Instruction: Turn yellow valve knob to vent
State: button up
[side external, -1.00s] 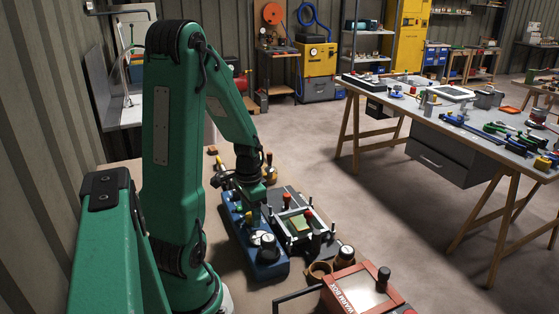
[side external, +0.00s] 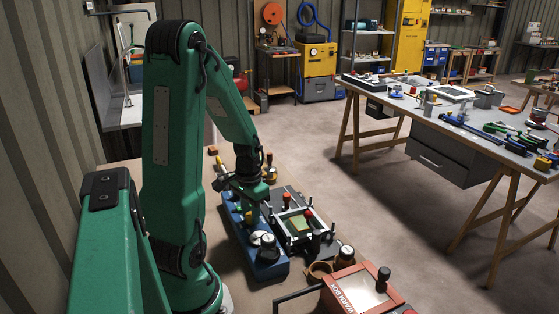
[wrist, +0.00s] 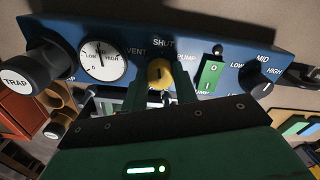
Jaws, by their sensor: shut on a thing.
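The yellow valve knob (wrist: 160,72) sits on the blue panel (wrist: 235,55), under the word SHUT. VENT is printed to its left and PUMP to its right in the wrist view. My gripper (wrist: 162,84) has its two green fingers on either side of the knob, shut on it. The knob has a dark mark on its face; which label it points to is hard to tell. In the side external view, my gripper (side external: 247,205) is at the blue panel (side external: 268,270), and the yellow knob (side external: 249,217) shows only in small part.
A gauge (wrist: 103,60) and a black TRAP knob (wrist: 30,75) are left of the valve. A green rocker switch (wrist: 210,75) and a black LOW-MID-HIGH dial (wrist: 265,82) are to its right. A clamp frame (side external: 300,222) and a red warm box (side external: 362,290) stand close by.

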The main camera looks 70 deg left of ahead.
jog(key=n, duration=0.9)
jog(key=shift+n, duration=0.3)
dwell(0.3)
jog(key=o, duration=1)
jog(key=shift+c, duration=0.2)
jog(key=shift+r, duration=0.1)
jog(key=shift+r, duration=3.85)
